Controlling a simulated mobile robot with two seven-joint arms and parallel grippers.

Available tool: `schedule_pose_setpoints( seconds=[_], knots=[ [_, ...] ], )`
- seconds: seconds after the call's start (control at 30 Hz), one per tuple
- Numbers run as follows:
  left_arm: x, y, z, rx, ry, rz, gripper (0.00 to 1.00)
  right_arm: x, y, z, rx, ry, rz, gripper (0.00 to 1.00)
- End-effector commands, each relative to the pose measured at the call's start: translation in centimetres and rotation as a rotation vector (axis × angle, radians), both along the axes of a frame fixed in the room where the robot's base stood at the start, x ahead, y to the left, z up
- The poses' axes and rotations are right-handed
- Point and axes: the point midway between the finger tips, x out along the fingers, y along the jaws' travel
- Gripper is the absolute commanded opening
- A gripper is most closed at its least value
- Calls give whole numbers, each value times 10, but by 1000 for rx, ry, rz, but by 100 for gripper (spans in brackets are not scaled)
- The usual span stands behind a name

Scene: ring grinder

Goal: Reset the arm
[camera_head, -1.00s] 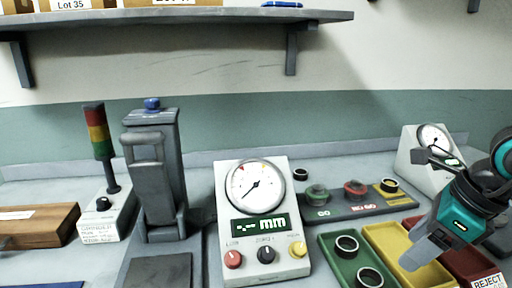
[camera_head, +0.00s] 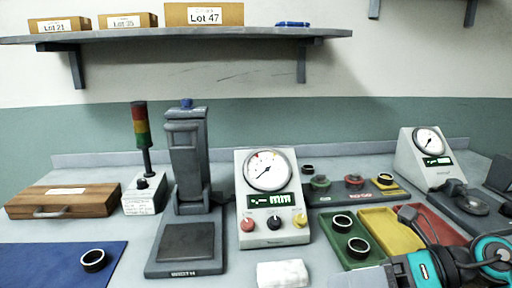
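My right arm comes in at the lower right, with its teal and grey gripper (camera_head: 362,279) pointing left along the bottom edge. It is in front of the green tray. Its fingertips are not clear, so I cannot tell whether it is open or shut. I see nothing held in it. My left gripper is not in view.
A gauge box (camera_head: 268,222) and a grey stand (camera_head: 188,160) fill the middle. The green tray (camera_head: 376,254) holds black rings; a yellow tray (camera_head: 388,228) is beside it. A white block (camera_head: 283,274) lies in front. One ring (camera_head: 93,260) is on the blue mat (camera_head: 40,262).

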Motion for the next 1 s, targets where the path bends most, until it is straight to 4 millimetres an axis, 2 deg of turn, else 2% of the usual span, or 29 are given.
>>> schedule_pose_setpoints(
  seconds=[0.03,0.1,0.17,0.23,0.27,0.33,0.37,0.4,0.5,0.6,0.7,0.83,1.0],
  knots=[
    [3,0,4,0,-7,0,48,2,11,4,172,90,-55,65],
    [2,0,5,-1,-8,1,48,11,16,8,406,224,-162,65],
    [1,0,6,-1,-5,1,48,23,12,6,596,353,-274,65],
    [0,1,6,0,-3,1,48,37,1,-7,797,519,-423,65],
    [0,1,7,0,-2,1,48,42,-5,-17,877,595,-494,65],
    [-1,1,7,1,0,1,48,50,-21,-50,1045,783,-670,65],
    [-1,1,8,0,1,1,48,52,-28,-68,1109,867,-750,65],
    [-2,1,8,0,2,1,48,50,-36,-95,1185,981,-857,65],
    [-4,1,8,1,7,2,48,32,-48,-165,1326,1261,-1120,65],
    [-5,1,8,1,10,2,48,2,-48,-221,1398,1489,-1326,65],
    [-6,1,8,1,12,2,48,-28,-42,-261,1429,1666,-1478,65],
    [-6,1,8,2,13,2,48,-54,-35,-288,1435,1800,-1589,65],
    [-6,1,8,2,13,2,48,-61,-32,-295,1436,1839,-1618,65]
  ],
)
